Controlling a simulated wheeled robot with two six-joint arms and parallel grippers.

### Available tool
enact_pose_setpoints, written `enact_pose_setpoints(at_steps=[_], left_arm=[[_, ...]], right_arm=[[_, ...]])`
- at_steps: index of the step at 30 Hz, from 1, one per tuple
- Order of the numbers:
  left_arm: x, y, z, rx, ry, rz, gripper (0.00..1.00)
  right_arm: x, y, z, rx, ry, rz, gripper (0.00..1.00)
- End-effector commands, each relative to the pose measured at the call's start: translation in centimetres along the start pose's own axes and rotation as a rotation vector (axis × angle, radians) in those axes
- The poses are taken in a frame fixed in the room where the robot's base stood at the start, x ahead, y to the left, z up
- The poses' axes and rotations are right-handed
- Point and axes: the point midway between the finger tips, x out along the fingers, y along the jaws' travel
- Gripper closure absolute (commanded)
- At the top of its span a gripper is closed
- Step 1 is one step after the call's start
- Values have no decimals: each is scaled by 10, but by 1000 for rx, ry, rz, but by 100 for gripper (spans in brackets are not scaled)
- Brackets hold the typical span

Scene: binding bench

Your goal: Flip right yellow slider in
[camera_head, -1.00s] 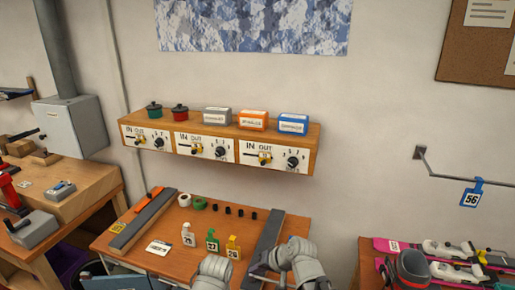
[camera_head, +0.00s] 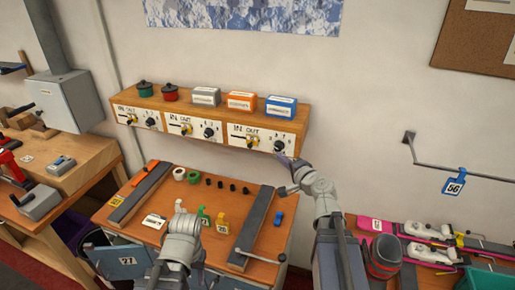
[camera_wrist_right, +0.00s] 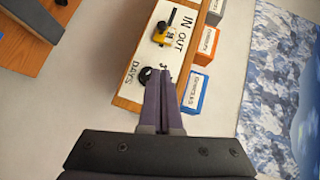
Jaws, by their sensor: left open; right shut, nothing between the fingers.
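The right yellow slider (camera_head: 251,141) sits on the rightmost white IN/OUT panel, under the OUT end of the lettering, with a dark pin at its left. In the right wrist view the yellow slider (camera_wrist_right: 160,36) lies beyond my fingertips. My right gripper (camera_head: 285,160) is shut and empty, just below the right end of that panel; in the right wrist view its closed fingers (camera_wrist_right: 164,74) overlap the edge of the black knob (camera_wrist_right: 146,77). Whether they touch the panel I cannot tell. My left gripper (camera_head: 180,209) is open and low over the bench, away from the sliders.
The wooden shelf (camera_head: 211,112) carries two small pots and three boxes; two similar panels lie further left. The bench below (camera_head: 198,181) holds dark bars, rolls and numbered tags. A metal rail (camera_head: 440,170) with a blue 56 tag is on the right wall.

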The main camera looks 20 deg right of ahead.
Motion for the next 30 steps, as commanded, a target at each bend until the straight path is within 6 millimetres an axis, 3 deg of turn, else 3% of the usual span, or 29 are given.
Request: enact_pose_setpoints(at_steps=[5, 20, 24, 30], left_arm=[[3, 0, 0, 0, 0, 0, 50], [21, 2, -1, 4, 0, -1, 50], [26, 2, -2, 6, 0, -1, 50], [28, 2, -2, 7, 0, -1, 50]], right_arm=[[12, 1, 0, -1, -2, 0, 100], [108, 1, 1, -2, -4, 0, 100], [118, 2, 18, -2, -4, 0, 100], [127, 1, 28, -2, -3, 1, 100]])
